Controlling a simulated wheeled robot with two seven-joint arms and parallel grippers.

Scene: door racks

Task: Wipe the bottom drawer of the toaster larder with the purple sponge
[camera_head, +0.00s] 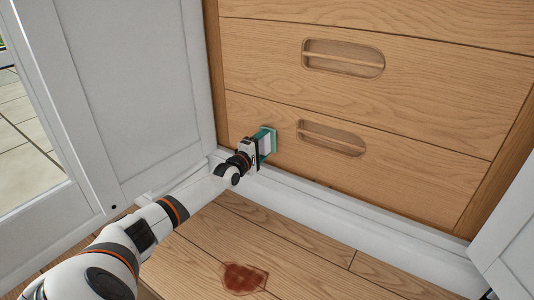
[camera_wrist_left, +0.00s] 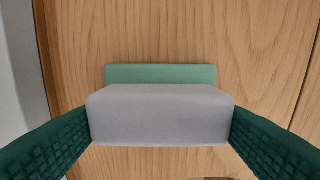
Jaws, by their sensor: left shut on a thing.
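My left gripper (camera_head: 262,148) is shut on a sponge, at the left end of the bottom drawer (camera_head: 410,172) of the wooden larder. In the left wrist view the sponge (camera_wrist_left: 160,116) is pale greyish-purple with a green pad on its far side, between two dark green ridged fingers. The green pad faces the drawer front and looks to be against it, though I cannot be sure of contact. The drawer is closed, with a recessed oval handle (camera_head: 332,137) to the right of the gripper. My right gripper is not in view.
Another wooden drawer (camera_head: 440,75) is above. An open white door (camera_head: 140,80) stands at the left, and another white panel (camera_head: 510,235) at the right. A white plinth (camera_head: 340,215) runs below the drawer. A reddish-brown stain (camera_head: 243,278) lies on the wooden floor.

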